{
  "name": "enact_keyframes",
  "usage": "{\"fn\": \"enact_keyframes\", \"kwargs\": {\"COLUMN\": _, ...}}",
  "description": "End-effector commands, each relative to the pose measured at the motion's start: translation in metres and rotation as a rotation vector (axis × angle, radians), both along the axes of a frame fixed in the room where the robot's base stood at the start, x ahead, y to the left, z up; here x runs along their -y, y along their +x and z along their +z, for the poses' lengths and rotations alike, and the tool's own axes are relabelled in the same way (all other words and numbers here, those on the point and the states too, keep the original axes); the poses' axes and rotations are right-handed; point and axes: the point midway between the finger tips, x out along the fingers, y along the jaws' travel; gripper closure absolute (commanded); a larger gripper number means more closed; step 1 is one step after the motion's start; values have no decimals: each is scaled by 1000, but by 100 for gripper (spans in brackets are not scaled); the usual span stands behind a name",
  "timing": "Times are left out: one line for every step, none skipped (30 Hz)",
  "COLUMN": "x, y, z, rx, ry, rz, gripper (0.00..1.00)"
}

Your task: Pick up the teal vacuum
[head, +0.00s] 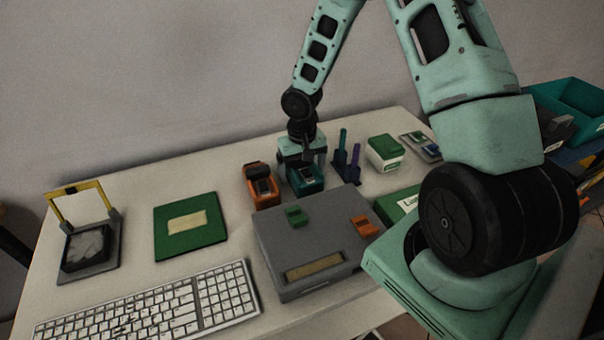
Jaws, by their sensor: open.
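The teal vacuum (306,183) is a small, boxy teal item with a dark top part, standing near the back middle of the table. My gripper (301,162) points down directly over it, and its jaws are open. The gripper hides part of the vacuum's top. Whether the fingers touch or straddle it cannot be told from this view.
A similar orange item (262,187) stands close on the left. A rack with teal and purple sticks (345,165) is close on the right. A grey box (300,232) lies in front. A green-lidded tub (384,153), green mat (190,240) and keyboard (150,305) are also on the table.

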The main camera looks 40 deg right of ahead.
Motion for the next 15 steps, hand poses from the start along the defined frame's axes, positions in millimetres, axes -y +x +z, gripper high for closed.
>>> {"fn": "enact_keyframes", "kwargs": {"x": 0, "y": 0, "z": 0, "rx": 0, "ry": 0, "rz": 0, "gripper": 11}}
{"fn": "enact_keyframes", "kwargs": {"x": 0, "y": 0, "z": 0, "rx": 0, "ry": 0, "rz": 0, "gripper": 14}}
{"fn": "enact_keyframes", "kwargs": {"x": 0, "y": 0, "z": 0, "rx": 0, "ry": 0, "rz": 0, "gripper": 25}}
{"fn": "enact_keyframes", "kwargs": {"x": 0, "y": 0, "z": 0, "rx": 0, "ry": 0, "rz": 0, "gripper": 33}}
{"fn": "enact_keyframes", "kwargs": {"x": 0, "y": 0, "z": 0, "rx": 0, "ry": 0, "rz": 0, "gripper": 42}}
{"fn": "enact_keyframes", "kwargs": {"x": 0, "y": 0, "z": 0, "rx": 0, "ry": 0, "rz": 0, "gripper": 53}}
{"fn": "enact_keyframes", "kwargs": {"x": 0, "y": 0, "z": 0, "rx": 0, "ry": 0, "rz": 0, "gripper": 61}}
{"fn": "enact_keyframes", "kwargs": {"x": 0, "y": 0, "z": 0, "rx": 0, "ry": 0, "rz": 0, "gripper": 69}}
{"fn": "enact_keyframes", "kwargs": {"x": 0, "y": 0, "z": 1, "rx": 1, "ry": 0, "rz": 0, "gripper": 69}}
{"fn": "enact_keyframes", "kwargs": {"x": 0, "y": 0, "z": 1, "rx": 1, "ry": 0, "rz": 0, "gripper": 69}}
{"fn": "enact_keyframes", "kwargs": {"x": 0, "y": 0, "z": 1, "rx": 1, "ry": 0, "rz": 0, "gripper": 69}}
{"fn": "enact_keyframes", "kwargs": {"x": 0, "y": 0, "z": 1, "rx": 1, "ry": 0, "rz": 0, "gripper": 69}}
{"fn": "enact_keyframes", "kwargs": {"x": 0, "y": 0, "z": 1, "rx": 1, "ry": 0, "rz": 0, "gripper": 69}}
{"fn": "enact_keyframes", "kwargs": {"x": 0, "y": 0, "z": 1, "rx": 1, "ry": 0, "rz": 0, "gripper": 69}}
{"fn": "enact_keyframes", "kwargs": {"x": 0, "y": 0, "z": 2, "rx": 1, "ry": 0, "rz": 0, "gripper": 69}}
